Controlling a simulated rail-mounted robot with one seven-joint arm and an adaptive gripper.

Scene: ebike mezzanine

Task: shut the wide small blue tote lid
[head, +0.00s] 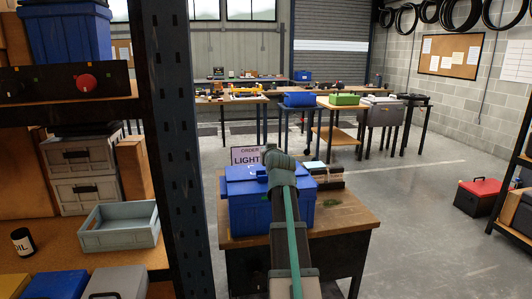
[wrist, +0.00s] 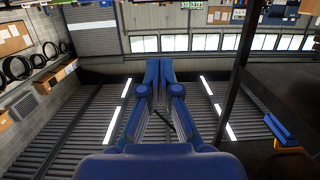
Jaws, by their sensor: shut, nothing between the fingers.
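A wide blue tote (head: 245,215) stands on the wooden table in the middle of the head view. Its blue lid (head: 240,174) shows at the top; I cannot tell whether it is fully seated. The wrist view shows the ribbed ceiling, windows and walls, not the tote, so I cannot tell how far the fingers are from the lid.
The wooden table (head: 345,218) has a dark box (head: 327,176) at right and a light-order sign (head: 246,156) behind the tote. A dark shelf post (head: 181,150) stands close at left, beside shelves with a grey tray (head: 119,227).

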